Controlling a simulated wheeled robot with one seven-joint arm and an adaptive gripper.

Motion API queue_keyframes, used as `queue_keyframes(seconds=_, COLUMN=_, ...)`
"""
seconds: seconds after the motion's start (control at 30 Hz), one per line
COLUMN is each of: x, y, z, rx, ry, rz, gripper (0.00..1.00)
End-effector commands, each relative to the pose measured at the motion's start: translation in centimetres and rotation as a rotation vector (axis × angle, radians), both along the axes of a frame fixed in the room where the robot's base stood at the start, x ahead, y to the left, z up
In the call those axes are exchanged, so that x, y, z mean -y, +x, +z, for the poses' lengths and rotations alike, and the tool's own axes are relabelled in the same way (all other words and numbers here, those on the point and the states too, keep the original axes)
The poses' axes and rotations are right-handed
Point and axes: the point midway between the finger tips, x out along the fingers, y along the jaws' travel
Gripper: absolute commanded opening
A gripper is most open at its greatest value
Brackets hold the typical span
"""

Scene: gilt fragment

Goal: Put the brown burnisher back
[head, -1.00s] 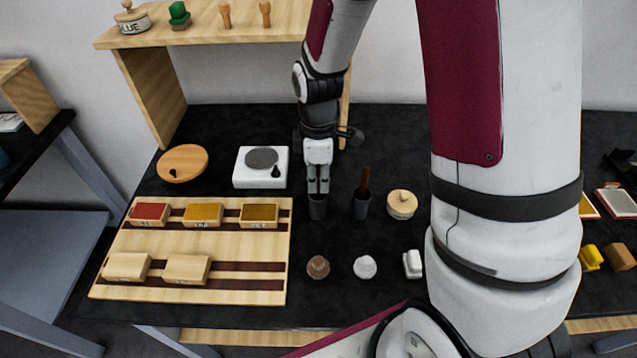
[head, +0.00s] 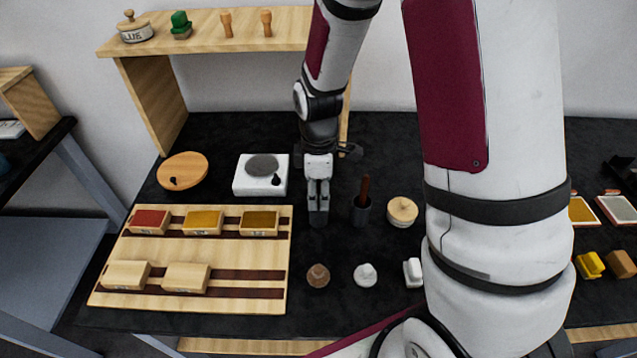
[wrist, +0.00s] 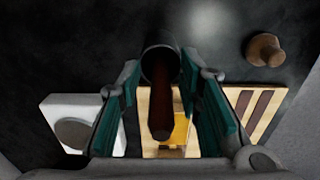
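My gripper (head: 318,211) points down at a dark cup (head: 318,220) on the black bench. In the wrist view its teal-padded fingers stand apart on either side of a dark brown burnisher handle (wrist: 161,115). Gaps show between handle and pads. The handle rises from the dark cup (wrist: 160,60); the fingers hide it in the head view. A second dark cup (head: 360,213), just to the right, holds another stick with a reddish-brown handle (head: 364,190), leaning slightly. The lower ends of both sticks are hidden in the cups.
A white scale (head: 242,184) and a wooden tray (head: 225,250) with several blocks lie left of the cups. A round lidded pot (head: 402,211) stands to the right. Brown (head: 318,276) and white (head: 365,275) knobbed pieces lie in front. A wooden shelf (head: 210,48) stands behind.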

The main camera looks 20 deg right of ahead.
Motion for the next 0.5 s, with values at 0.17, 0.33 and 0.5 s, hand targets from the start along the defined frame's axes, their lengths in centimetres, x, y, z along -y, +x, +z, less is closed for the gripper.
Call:
queue_keyframes(seconds=0.17, x=0.0, y=0.2, z=2.0, rx=0.005, ry=0.0, rz=0.0, gripper=0.32)
queue_keyframes(seconds=0.33, x=0.0, y=0.1, z=5.4, rx=0.007, ry=0.001, rz=0.0, gripper=0.32)
queue_keyframes(seconds=0.5, x=0.0, y=0.2, z=8.8, rx=0.007, ry=0.001, rz=-0.001, gripper=0.32)
